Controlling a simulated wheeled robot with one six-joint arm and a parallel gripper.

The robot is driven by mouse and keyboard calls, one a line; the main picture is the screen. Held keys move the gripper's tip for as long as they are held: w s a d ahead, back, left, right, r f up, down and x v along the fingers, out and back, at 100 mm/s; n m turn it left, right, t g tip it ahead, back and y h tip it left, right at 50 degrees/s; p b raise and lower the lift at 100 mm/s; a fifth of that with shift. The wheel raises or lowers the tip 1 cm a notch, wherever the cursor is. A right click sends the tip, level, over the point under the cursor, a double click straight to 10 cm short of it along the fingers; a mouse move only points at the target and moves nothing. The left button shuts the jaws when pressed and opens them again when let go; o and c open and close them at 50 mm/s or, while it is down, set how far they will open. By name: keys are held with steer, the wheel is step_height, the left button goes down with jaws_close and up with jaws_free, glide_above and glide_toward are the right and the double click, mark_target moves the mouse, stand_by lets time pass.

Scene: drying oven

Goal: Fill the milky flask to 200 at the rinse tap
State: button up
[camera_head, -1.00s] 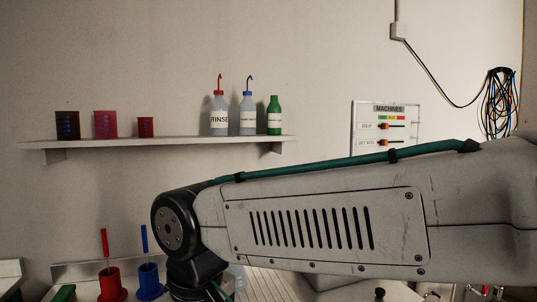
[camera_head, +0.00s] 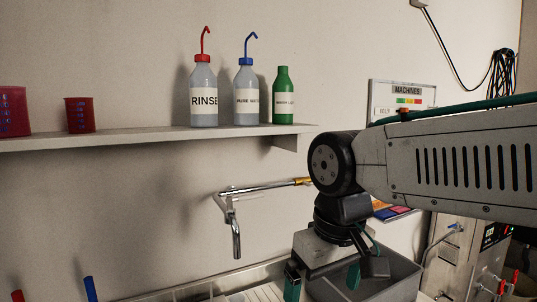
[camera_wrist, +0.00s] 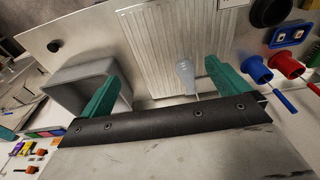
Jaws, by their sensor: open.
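My gripper (camera_head: 322,278) hangs open and empty, fingers down, in front of the grey basin (camera_head: 395,280). The open fingers also show in the wrist view (camera_wrist: 160,86), apart from the flask. A chrome tap (camera_head: 236,232) with a hanging spout comes from the wall left of my gripper; no water shows.
A wall shelf (camera_head: 150,137) holds red beakers, a RINSE bottle (camera_head: 203,98), a blue-capped bottle (camera_head: 246,97) and a green bottle (camera_head: 284,100). Red (camera_wrist: 290,65) and blue (camera_wrist: 256,69) holders with rods stand right in the wrist view. The ribbed drainboard (camera_wrist: 170,40) is mostly clear.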

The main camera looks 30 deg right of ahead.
steer(key=w+a+r, duration=0.1)
steer(key=w+r, duration=1)
steer(key=w, duration=0.3)
steer(key=t, duration=0.1)
glide_toward(245, 196)
steer(key=x, duration=0.7)
steer(key=shift+f+t, duration=0.3)
steer(key=shift+f, duration=0.05)
steer(key=shift+w+d, duration=0.1)
steer(key=c, duration=0.8)
steer(key=shift+s+a+m+h, duration=0.1)
steer(key=shift+s+m+h, duration=0.2)
steer(key=shift+m, duration=0.55)
steer(key=shift+s+a+m+h, duration=0.1)
steer(key=shift+s+m+h, duration=0.15)
steer(key=shift+m, duration=0.6)
steer(key=shift+c, duration=0.2)
steer(key=shift+s+a+m+h, duration=0.15)
steer(key=shift+m, duration=0.45)
steer(key=shift+s+a+m+h, duration=0.1)
steer(key=shift+s+m, duration=0.05)
steer(key=shift+m, duration=0.45)
stand_by(0.9)
